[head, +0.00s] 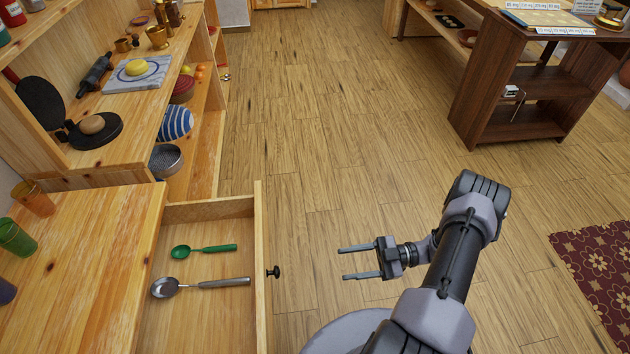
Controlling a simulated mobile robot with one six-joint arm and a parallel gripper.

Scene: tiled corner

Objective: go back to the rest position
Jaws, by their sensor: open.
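My gripper (358,262) is open and empty. Its two thin fingers point left, towards the open drawer (220,209), and stay apart from its front and black knob (273,272). My arm comes up from the bottom of the head view, bends at a high elbow on the right and comes back down to the gripper. In the drawer lie a green spoon (204,250) and a metal ladle (201,286), side by side, both with handles to the right.
A wooden counter (90,270) with coloured cups stands at left. Behind it, shelves hold a rolling pin (96,74), a board with yellow dough (138,72) and bowls. A dark wooden table (520,90) is at upper right, a patterned rug (600,265) at right. The middle floor is clear.

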